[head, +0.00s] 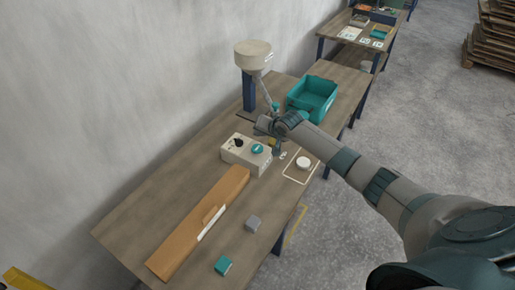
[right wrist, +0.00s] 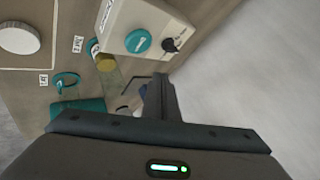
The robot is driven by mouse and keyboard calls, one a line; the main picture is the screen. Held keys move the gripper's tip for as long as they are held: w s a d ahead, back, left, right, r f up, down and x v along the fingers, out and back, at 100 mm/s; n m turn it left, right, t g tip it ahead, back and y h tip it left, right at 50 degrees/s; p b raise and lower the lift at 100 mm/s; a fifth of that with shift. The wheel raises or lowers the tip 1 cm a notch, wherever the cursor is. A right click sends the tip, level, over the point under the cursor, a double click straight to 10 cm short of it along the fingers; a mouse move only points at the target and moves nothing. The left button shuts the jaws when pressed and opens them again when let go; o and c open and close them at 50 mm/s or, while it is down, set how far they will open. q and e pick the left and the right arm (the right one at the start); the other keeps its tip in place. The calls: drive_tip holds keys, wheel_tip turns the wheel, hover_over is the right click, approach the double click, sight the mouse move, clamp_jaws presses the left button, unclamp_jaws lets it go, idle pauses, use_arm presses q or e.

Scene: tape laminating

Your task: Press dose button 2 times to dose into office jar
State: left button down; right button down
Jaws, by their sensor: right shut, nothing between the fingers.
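A pale control box (head: 236,156) stands on the table with a teal button (head: 257,149) and a black knob (head: 238,142) on top. The right wrist view also shows the box (right wrist: 132,14), its teal button (right wrist: 138,41) and its knob (right wrist: 172,45). My right gripper (head: 266,127) is shut and empty, behind the box and apart from the button. A yellow-topped item (right wrist: 104,62) and a teal ring-like item (right wrist: 67,80) stand beside the box near small labels. I cannot read which is the office jar. My left gripper is out of view.
A hopper (head: 253,56) stands on a post by the wall. A teal bin (head: 325,99) is behind my right arm. A white round item (head: 303,162) sits inside a marked outline.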

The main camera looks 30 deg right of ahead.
wheel_tip(320, 180, up, 4)
drive_tip(key=b, duration=0.3)
drive_tip(key=shift+f, duration=0.1)
drive_tip(key=shift+f, duration=0.1)
drive_tip(key=b, duration=0.7)
hover_over(259, 149)
wheel_tip(259, 149, down, 6)
drive_tip(key=shift+s+f, duration=0.15)
drive_tip(key=shift+f+b, duration=0.35)
drive_tip(key=shift+f, duration=0.75)
drive_tip(key=shift+f, duration=0.25)
idle(1.1)
drive_tip(key=shift+f, duration=0.25)
